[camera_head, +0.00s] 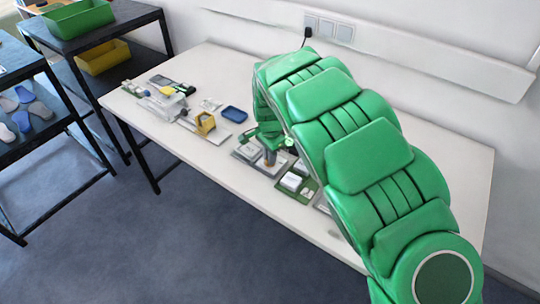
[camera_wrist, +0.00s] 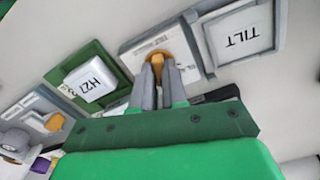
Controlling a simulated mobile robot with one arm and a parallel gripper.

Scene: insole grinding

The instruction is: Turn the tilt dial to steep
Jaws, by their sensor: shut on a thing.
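The tilt dial is a small orange knob (camera_wrist: 161,66) on a light panel (camera_wrist: 135,50) with small print, in the upper middle of the wrist view. My gripper (camera_wrist: 161,73) is shut on it, with one grey finger on each side. The panel's markings are partly covered by the fingers, so I cannot read where the dial points. In the head view my gripper (camera_head: 270,157) reaches down to the table; the dial is hard to make out there.
A green-framed unit with a white block marked "H27" (camera_wrist: 92,80) is left of the dial. Black shelves (camera_head: 75,75) stand at left. The table's front strip is clear.

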